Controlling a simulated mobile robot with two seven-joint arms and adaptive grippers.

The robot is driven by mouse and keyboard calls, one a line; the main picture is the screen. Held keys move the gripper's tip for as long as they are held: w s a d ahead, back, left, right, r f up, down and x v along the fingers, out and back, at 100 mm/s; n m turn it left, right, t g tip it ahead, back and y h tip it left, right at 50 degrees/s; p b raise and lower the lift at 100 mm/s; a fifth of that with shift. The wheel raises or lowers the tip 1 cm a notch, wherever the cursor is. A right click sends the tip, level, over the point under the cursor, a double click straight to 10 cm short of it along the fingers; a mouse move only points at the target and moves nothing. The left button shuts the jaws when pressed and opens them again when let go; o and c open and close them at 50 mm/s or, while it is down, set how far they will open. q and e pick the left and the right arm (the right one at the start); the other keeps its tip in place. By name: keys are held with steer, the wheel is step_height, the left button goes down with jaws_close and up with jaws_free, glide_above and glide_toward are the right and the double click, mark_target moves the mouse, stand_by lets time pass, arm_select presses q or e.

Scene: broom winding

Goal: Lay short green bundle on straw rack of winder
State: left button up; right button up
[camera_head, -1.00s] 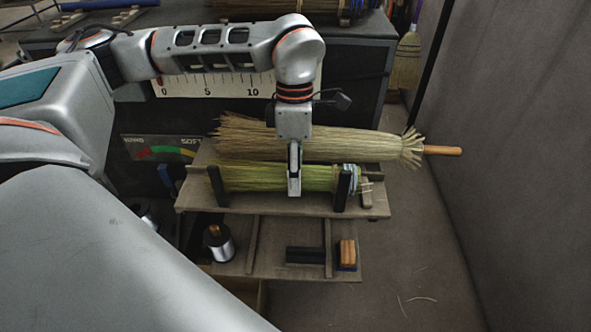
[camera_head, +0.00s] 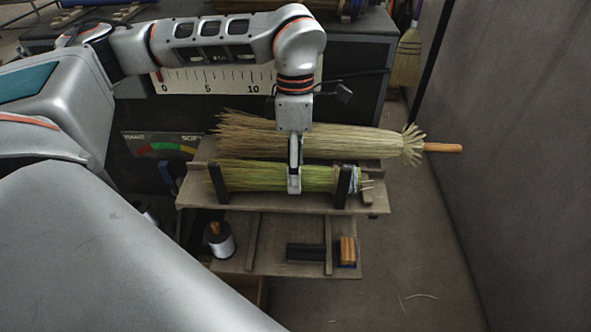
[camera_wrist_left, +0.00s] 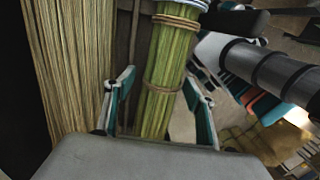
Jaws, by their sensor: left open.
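The short green bundle (camera_head: 245,176) lies level on the upper wooden rack (camera_head: 270,202), between two dark upright posts. Its banded end points right. My left gripper (camera_head: 293,185) comes down over the middle of the bundle. In the left wrist view, its teal-edged fingers (camera_wrist_left: 160,80) stand open, one on each side of the green bundle (camera_wrist_left: 172,60), which shows tan bands and a white-blue wrap. A palm part hides the bundle's near end there. My right gripper is not in view.
A long pale broom (camera_head: 310,141) with an orange handle lies just behind the green bundle. A lower shelf holds a wire spool (camera_head: 221,245), a black block (camera_head: 305,252) and an orange-brown block (camera_head: 347,250). Open floor lies at the right.

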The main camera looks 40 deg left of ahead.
arm_select(q)
step_height(320, 180, up, 11)
steer(key=w+a, duration=0.1)
steer(key=shift+w, duration=0.25)
stand_by(0.4)
